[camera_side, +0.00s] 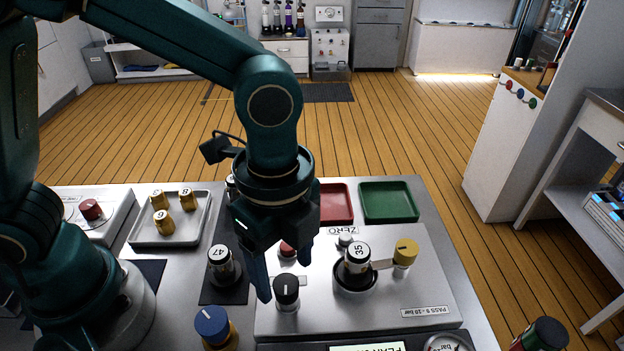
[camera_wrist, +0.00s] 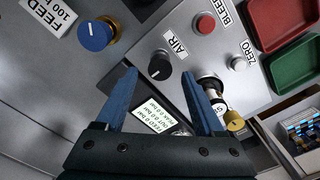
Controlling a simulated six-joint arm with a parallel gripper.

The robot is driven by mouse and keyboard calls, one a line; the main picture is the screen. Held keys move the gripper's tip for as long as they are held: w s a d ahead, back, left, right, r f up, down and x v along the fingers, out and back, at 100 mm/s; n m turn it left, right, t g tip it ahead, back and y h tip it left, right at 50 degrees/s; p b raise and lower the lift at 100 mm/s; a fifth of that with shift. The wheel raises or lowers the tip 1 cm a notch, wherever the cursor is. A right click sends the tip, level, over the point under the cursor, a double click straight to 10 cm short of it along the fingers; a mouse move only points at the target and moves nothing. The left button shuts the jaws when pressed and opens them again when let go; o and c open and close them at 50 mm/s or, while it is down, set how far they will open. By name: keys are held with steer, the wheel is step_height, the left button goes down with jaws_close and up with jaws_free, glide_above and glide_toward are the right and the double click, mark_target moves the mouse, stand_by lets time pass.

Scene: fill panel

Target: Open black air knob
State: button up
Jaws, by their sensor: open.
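The black air knob (camera_side: 286,288) stands on the metal panel (camera_side: 385,312), with a white line on its top. In the wrist view the black knob (camera_wrist: 160,66) sits beside the AIR label, just beyond and between my fingertips. My gripper (camera_side: 278,272) points down over the panel, its blue fingers spread. In the wrist view my open gripper (camera_wrist: 159,76) holds nothing. I cannot tell whether a finger touches the knob.
A blue knob (camera_side: 212,325) is front left of the panel. A red button (camera_side: 287,249), a ZERO button (camera_side: 345,240), a bottle marked 35 (camera_side: 356,260) and a yellow knob (camera_side: 405,252) are close by. A bottle marked 47 (camera_side: 219,262) stands left. Red and green trays (camera_side: 390,202) lie behind.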

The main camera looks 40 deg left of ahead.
mark_target(286, 289)
steer(key=shift+f, duration=1.45)
jaws_close()
